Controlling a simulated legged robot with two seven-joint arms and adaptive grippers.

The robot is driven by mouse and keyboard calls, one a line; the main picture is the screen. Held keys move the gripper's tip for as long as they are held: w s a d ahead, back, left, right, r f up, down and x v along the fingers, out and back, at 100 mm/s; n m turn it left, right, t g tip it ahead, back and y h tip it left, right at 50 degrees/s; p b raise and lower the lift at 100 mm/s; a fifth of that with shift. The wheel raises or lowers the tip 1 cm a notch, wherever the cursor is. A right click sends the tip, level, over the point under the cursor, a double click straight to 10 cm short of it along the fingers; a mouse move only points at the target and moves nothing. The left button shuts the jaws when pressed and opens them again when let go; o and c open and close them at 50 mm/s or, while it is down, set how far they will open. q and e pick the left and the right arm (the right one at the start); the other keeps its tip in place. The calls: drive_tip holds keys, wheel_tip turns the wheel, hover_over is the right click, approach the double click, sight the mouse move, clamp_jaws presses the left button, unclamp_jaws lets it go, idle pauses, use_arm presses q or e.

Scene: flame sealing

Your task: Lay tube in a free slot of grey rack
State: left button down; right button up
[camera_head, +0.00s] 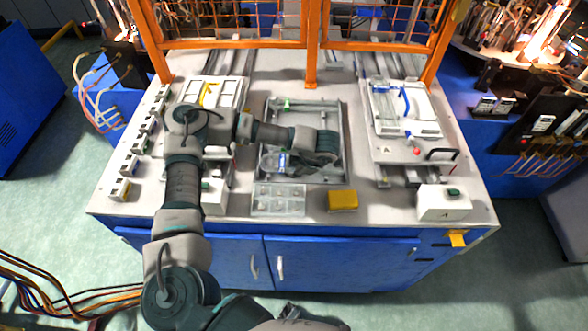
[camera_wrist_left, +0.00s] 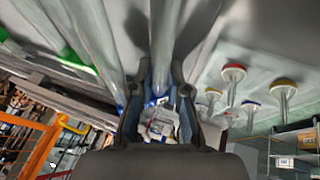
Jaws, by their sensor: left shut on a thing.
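My left gripper (camera_head: 290,160) is low over the near part of the grey rack (camera_head: 344,125) in the middle of the bench. It is shut on a clear tube (camera_wrist_left: 161,45), which runs between the fingers (camera_wrist_left: 160,105) in the left wrist view. A blue and white patch shows at the fingertips in the head view. Another clear tube (camera_wrist_left: 92,35) lies beside it in the wrist view. A tube with a green end (camera_head: 287,104) lies at the rack's far side. My arm hides part of the rack, and I cannot tell whether the held tube touches a slot. My right gripper is not in view.
A clear compartment tray (camera_head: 278,201) and a yellow block (camera_head: 343,201) lie in front of the rack. A white device with a blue hose (camera_head: 405,108) stands at right. Orange fence posts (camera_head: 311,50) close the back. Several tubes with coloured caps (camera_wrist_left: 233,72) show at right in the wrist view.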

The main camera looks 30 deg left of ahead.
use_arm(q)
drive_tip(key=shift+s+f, duration=0.15)
drive_tip(key=shift+f, duration=0.1)
drive_tip(key=c, duration=1.1)
unclamp_jaws()
drive_tip(key=shift+c, duration=0.2)
drive_tip(key=shift+o, duration=0.4)
drive_tip(key=shift+f, duration=0.1)
drive_tip(key=shift+a, duration=0.1)
drive_tip(key=v, duration=1.2)
